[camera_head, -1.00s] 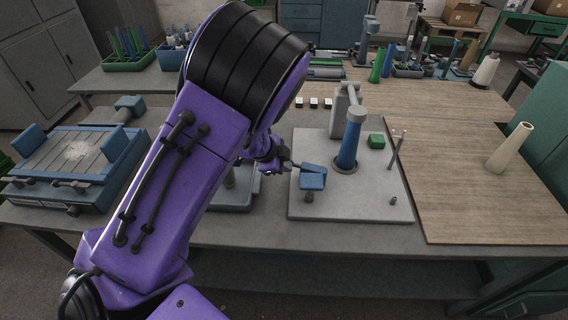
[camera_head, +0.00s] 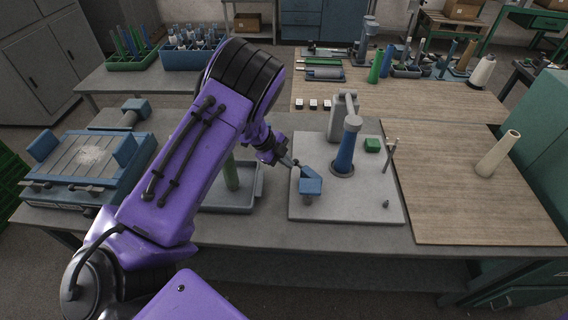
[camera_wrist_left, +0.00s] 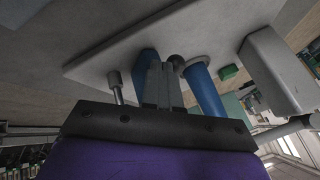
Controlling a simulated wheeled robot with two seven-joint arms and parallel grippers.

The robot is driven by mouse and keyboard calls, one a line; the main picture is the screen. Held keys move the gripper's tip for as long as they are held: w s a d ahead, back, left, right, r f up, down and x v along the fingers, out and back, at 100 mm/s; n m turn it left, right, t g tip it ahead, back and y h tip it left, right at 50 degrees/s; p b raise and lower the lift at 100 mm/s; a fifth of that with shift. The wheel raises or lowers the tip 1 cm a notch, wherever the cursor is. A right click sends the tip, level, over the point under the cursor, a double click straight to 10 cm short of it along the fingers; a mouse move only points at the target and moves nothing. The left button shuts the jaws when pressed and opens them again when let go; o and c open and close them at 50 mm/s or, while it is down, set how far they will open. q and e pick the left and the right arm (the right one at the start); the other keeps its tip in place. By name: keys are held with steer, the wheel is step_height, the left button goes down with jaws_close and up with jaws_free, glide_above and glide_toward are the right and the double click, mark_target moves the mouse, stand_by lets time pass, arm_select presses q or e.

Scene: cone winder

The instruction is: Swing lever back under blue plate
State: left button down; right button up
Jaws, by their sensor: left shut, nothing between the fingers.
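The blue plate (camera_head: 310,187) sits on a short post at the front left of the grey board (camera_head: 355,207). A blue lever arm (camera_head: 313,171) shows just behind the plate and slants up to the left. A dark knob (camera_wrist_left: 177,61) shows beyond the fingers in the wrist view; I cannot tell whether it is the lever's end. My left gripper (camera_head: 291,163) is shut and empty, at the left end of the lever; contact is unclear. Its closed fingers (camera_wrist_left: 163,84) cover part of a blue piece (camera_wrist_left: 147,57) in the wrist view. My right gripper is not in view.
A blue cone (camera_head: 346,150) stands upright on the board, beside a grey housing (camera_head: 341,118). A green block (camera_head: 372,145) and a thin forked post (camera_head: 389,155) are to its right. A green cylinder (camera_head: 231,173) stands in a grey tray under my arm.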

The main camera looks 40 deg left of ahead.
arm_select(q)
steer(key=w+m+g+h, duration=0.1)
steer(key=m, duration=0.1)
steer(key=w+m+g, duration=0.1)
steer(key=w+m, duration=0.1)
steer(key=m, duration=0.1)
steer(key=shift+w+f+g+h+p, duration=0.1)
steer(key=shift+w+g+h+p, duration=0.2)
steer(key=shift+g+h+p, duration=0.1)
steer(key=shift+w+d, duration=0.45)
steer(key=shift+w, duration=0.45)
